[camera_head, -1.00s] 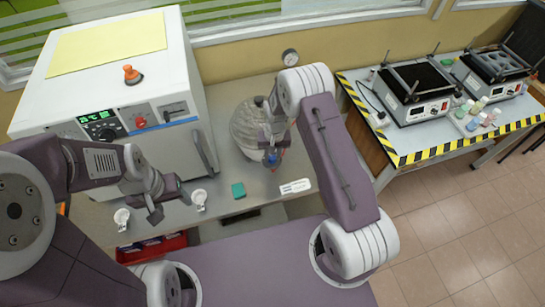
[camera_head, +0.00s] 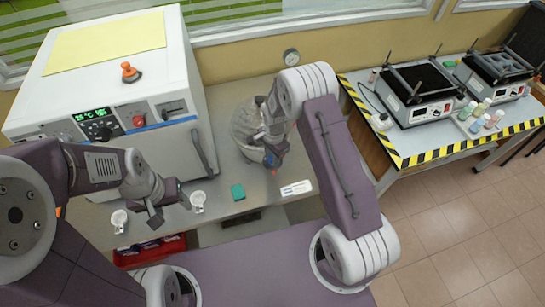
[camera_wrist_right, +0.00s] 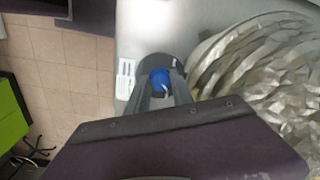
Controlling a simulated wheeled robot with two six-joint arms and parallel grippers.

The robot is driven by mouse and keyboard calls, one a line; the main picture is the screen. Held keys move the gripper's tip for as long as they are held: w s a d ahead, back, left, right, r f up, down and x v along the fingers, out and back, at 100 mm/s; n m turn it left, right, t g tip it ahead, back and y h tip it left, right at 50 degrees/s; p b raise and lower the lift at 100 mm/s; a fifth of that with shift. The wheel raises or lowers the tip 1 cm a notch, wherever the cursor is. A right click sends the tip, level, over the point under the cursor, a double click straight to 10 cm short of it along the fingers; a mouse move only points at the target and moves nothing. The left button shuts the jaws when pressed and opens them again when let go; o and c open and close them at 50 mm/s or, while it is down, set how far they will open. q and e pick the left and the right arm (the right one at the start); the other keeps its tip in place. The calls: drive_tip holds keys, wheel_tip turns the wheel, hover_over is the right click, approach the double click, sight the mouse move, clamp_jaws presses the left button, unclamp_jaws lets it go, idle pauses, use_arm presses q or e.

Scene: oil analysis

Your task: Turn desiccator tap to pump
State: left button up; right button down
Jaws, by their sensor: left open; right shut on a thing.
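The desiccator (camera_head: 246,124) is a rounded, greyish glass vessel on the bench, partly hidden behind my right arm in the head view. Its ribbed, shiny surface fills the right of the right wrist view (camera_wrist_right: 262,75). The tap is a small blue piece (camera_wrist_right: 160,79) between the fingers of my right gripper (camera_wrist_right: 161,84), which is shut on it. In the head view my right gripper (camera_head: 272,158) is at the front right side of the desiccator. My left gripper (camera_head: 154,214) is open and empty over the bench front, near two small white cups.
A white oven (camera_head: 130,80) stands at the left. A second table (camera_head: 410,159) with hotplates is at the right.

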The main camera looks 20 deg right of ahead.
drive_tip(key=shift+w+m+b, duration=0.1)
drive_tip(key=shift+m+b, duration=0.3)
drive_tip(key=shift+m, duration=1.5)
drive_tip(key=c, duration=1.1)
unclamp_jaws()
drive_tip(key=shift+r, duration=0.3)
drive_tip(key=r, duration=0.3)
drive_tip(key=r+b, duration=0.1)
drive_tip(key=r, duration=0.1)
drive_tip(key=r+b, duration=0.1)
drive_tip(key=r, duration=0.2)
drive_tip(key=shift+s+r, duration=0.25)
drive_tip(key=shift+r, duration=0.05)
drive_tip(key=shift+f+b, duration=0.1)
drive_tip(key=shift+b, duration=0.2)
